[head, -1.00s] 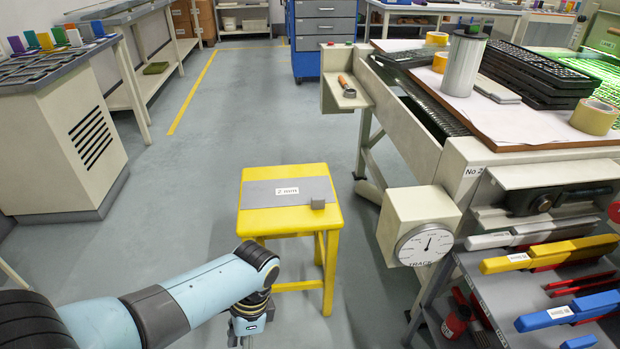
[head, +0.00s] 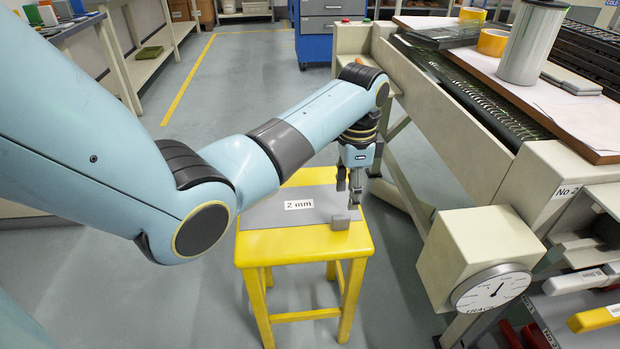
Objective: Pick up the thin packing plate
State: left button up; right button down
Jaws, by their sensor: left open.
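The thin packing plate (head: 270,214) is a flat grey sheet with a white "2 mm" label, lying on the yellow stool (head: 300,247). My left gripper (head: 347,195) points down over the right side of the plate, just behind the block, open and empty. I cannot tell how far its fingertips are above the plate. My left arm crosses the view and hides part of the stool's far left side. My right gripper is out of view.
A cream machine (head: 480,150) with a brown-topped table stands close on the right. Its box with a round dial (head: 491,287) juts out near the stool. A blue drawer cabinet (head: 318,35) stands at the back. The floor left of the stool is free.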

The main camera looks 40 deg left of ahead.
aim_at(347, 216)
pick_arm(q)
notch_tip(347, 216, down, 3)
jog(key=shift+f+b, duration=0.1)
jog(key=shift+b, duration=0.25)
jog(key=f+b, duration=0.1)
jog(key=f, duration=0.1)
jog(key=f+b, duration=0.1)
jog(key=f, duration=0.1)
jog(key=shift+s+f, duration=0.2)
jog(key=shift+f, duration=0.35)
jog(key=shift+r, duration=0.1)
grip_shut()
